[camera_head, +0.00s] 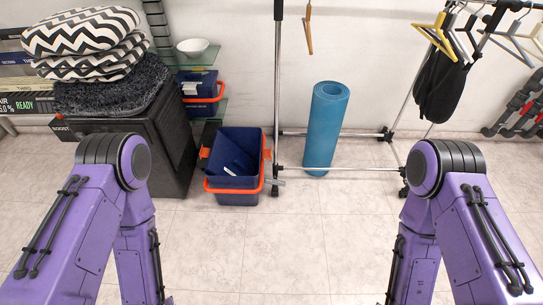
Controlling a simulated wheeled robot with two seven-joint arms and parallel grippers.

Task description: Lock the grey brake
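I cannot make out a grey brake for certain. A clothes rack (277,90) on small wheels stands ahead, with dark casters at its feet; one caster (404,191) is at the front right and another (388,134) is farther back. A small grey piece (276,182) shows at the rack's front left foot, too small to identify. My two purple arms come in from the left and right and bend down out of the picture. Neither gripper is in view.
A blue rolled mat (325,130) stands upright inside the rack. Blue bins with orange handles (237,170) stand left of the rack. A dark cabinet (135,150) carries patterned cushions (85,50). Hangers and a black garment (440,85) hang at right. The tiled floor (290,245) in front is clear.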

